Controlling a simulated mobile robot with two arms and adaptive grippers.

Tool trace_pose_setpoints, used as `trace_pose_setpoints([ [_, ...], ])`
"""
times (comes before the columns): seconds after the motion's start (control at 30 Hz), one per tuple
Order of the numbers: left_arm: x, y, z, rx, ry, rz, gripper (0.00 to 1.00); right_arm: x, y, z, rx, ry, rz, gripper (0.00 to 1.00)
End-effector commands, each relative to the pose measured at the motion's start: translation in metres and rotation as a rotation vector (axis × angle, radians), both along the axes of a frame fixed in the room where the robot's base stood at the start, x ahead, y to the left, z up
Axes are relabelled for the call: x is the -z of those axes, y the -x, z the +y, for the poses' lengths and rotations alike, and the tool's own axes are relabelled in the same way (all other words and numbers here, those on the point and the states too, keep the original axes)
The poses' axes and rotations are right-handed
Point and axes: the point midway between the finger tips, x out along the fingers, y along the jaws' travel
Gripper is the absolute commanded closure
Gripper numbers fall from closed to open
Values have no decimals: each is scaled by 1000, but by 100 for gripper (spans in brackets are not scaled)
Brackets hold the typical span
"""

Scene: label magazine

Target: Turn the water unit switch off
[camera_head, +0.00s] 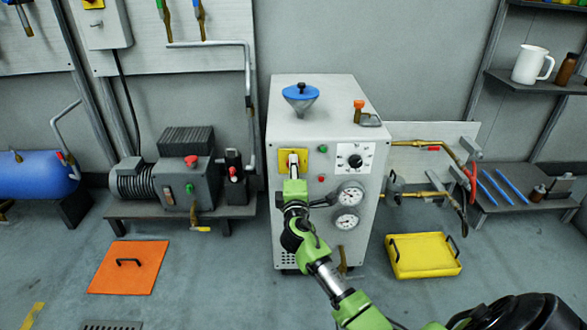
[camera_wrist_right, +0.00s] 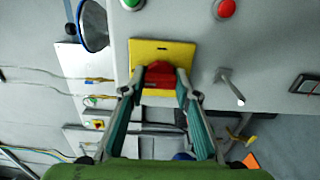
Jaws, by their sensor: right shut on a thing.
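The water unit (camera_head: 325,130) is a light grey cabinet in the middle of the head view. Its switch is a red knob (camera_wrist_right: 161,76) on a yellow plate (camera_wrist_right: 178,52), on the upper left of the front; the plate also shows in the head view (camera_head: 285,158). My right gripper (camera_head: 293,166) reaches up to this plate from the lower right. In the wrist view its two fingers (camera_wrist_right: 163,82) stand on either side of the red knob and are shut on it. The fingers hide part of the knob. My left gripper is in neither view.
Beside the switch are a green button (camera_head: 323,149), a black dial (camera_head: 355,161) and two gauges (camera_head: 350,195). A blue-topped funnel (camera_head: 301,97) stands on top. A pump (camera_head: 180,180) is at left, a yellow tray (camera_head: 424,258) at right, an orange plate (camera_head: 128,268) on the floor.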

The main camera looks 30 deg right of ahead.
Motion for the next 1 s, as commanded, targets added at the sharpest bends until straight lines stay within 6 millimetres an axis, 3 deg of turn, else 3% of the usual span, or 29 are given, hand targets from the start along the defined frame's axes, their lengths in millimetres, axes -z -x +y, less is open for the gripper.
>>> trace_pose_setpoints([
  [0.27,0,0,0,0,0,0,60,1,0,0,-1,3,3,93],
  [0.3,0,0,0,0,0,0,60,1,0,0,-1,3,3,61],
  [0.33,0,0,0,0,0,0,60,1,0,0,-1,3,3,54],
  [0.77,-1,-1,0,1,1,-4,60,1,4,3,-1,1,3,54],
  [1.0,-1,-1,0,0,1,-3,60,2,37,23,-2,-2,3,54],
])
